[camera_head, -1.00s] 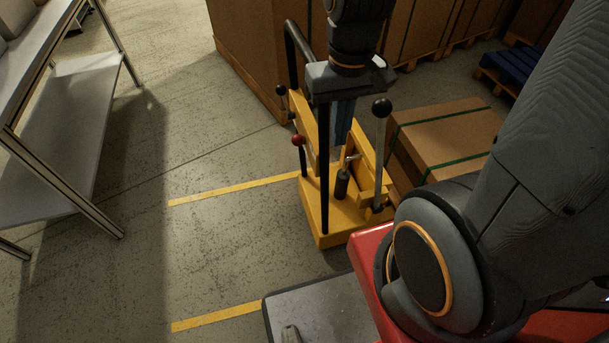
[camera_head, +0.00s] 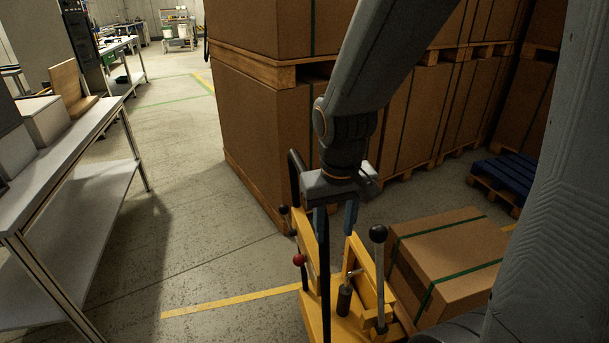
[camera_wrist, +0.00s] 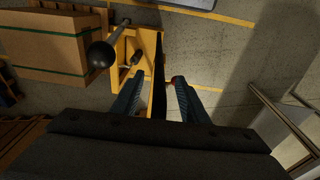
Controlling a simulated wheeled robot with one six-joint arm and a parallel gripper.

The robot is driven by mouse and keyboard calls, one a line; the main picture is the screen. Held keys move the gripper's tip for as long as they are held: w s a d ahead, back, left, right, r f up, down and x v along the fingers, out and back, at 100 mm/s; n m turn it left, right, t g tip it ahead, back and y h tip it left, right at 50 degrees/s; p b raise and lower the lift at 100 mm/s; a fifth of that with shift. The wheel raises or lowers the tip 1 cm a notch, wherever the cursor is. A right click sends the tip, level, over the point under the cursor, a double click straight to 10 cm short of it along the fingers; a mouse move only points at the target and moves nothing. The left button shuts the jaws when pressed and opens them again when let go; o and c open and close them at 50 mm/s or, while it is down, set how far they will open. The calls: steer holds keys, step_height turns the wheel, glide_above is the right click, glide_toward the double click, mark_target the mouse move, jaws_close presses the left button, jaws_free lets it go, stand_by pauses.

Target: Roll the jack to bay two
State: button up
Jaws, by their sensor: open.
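The jack is a yellow wheeled-looking frame (camera_head: 315,318) with a black push handle, levers with black knobs and one red knob. It stands at the bottom middle of the head view, its base cut off by the frame edge. In the wrist view its yellow base (camera_wrist: 148,45) is at the top middle. My gripper (camera_head: 336,218) is above the jack, pointing down. Its fingers are apart, one on each side of a black bar of the handle, which also shows in the wrist view (camera_wrist: 159,78). I cannot tell whether they touch it.
A strapped carton (camera_head: 450,255) lies right of the jack. Tall stacked cartons (camera_head: 265,130) on pallets stand behind, and a blue pallet (camera_head: 508,175) is at right. A metal bench (camera_head: 75,175) runs along the left. A yellow floor line (camera_head: 225,303) crosses open floor between bench and jack.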

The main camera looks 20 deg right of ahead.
mark_target(304, 169)
steer(key=w+a+r+t+h+p, duration=0.1)
steer(key=w+r+t, duration=0.1)
steer(key=w+r, duration=0.45)
steer(key=w+a+r+t+h+p, duration=0.1)
steer(key=w+a+r+p, duration=0.15)
steer(key=w, duration=0.65)
steer(key=shift+d+b+x, duration=0.15)
steer(key=shift+d+x, duration=0.05)
steer(key=shift+x, duration=1.6)
steer(key=shift+d+b+x, duration=0.15)
steer(key=shift+d+x, duration=0.1)
steer(key=shift+x, duration=1.5)
steer(key=shift+w+r, duration=0.15)
steer(key=shift+w, duration=0.05)
jaws_close()
